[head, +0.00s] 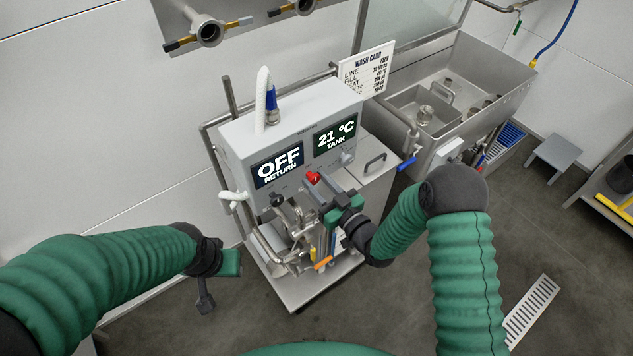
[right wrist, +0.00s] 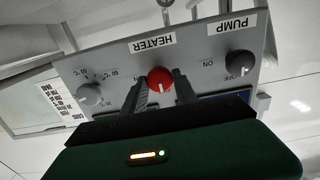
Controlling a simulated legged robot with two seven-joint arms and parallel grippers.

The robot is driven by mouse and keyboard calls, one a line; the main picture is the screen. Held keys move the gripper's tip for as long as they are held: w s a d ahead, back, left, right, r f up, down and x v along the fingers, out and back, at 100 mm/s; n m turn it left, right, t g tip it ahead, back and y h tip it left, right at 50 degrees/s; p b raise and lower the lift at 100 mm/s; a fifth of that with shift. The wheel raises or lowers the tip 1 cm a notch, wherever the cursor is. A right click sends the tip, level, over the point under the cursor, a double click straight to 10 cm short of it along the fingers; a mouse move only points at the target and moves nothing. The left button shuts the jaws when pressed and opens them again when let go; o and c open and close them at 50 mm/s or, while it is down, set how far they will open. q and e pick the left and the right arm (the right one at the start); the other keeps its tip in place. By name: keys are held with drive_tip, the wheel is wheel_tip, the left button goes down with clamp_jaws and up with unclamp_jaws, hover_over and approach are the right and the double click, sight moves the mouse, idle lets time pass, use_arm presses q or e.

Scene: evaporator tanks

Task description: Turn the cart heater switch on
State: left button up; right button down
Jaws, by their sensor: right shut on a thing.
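The cart (head: 300,291) has a grey control box with a red heater switch (head: 313,177) on its front. In the right wrist view the red heater switch (right wrist: 160,79) is a round knob beside an upside-down HEATER label (right wrist: 152,43). Its white mark points down in the picture. My right gripper (head: 317,189) is shut on this knob, one dark finger on each side. My left gripper (head: 204,297) hangs low left of the cart, away from the switch; its finger opening does not show clearly.
The displays read OFF RETURN (head: 278,168) and 21 °C TANK (head: 335,134). A grey pump knob (right wrist: 239,63) and another grey knob (right wrist: 88,94) flank the heater switch. A steel sink (head: 480,85) stands behind right. Floor left of the cart is clear.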

drive_tip(key=shift+d, duration=0.1)
drive_tip(key=shift+w+m, duration=0.1)
drive_tip(key=shift+m, duration=0.5)
drive_tip(key=m+b, duration=0.1)
drive_tip(key=m, duration=0.5)
drive_tip(key=shift+d+f+m+b, duration=0.1)
drive_tip(key=shift+m+b, duration=0.3)
drive_tip(key=m, duration=0.5)
drive_tip(key=shift+f+m, duration=0.15)
drive_tip(key=shift+m, duration=2.35)
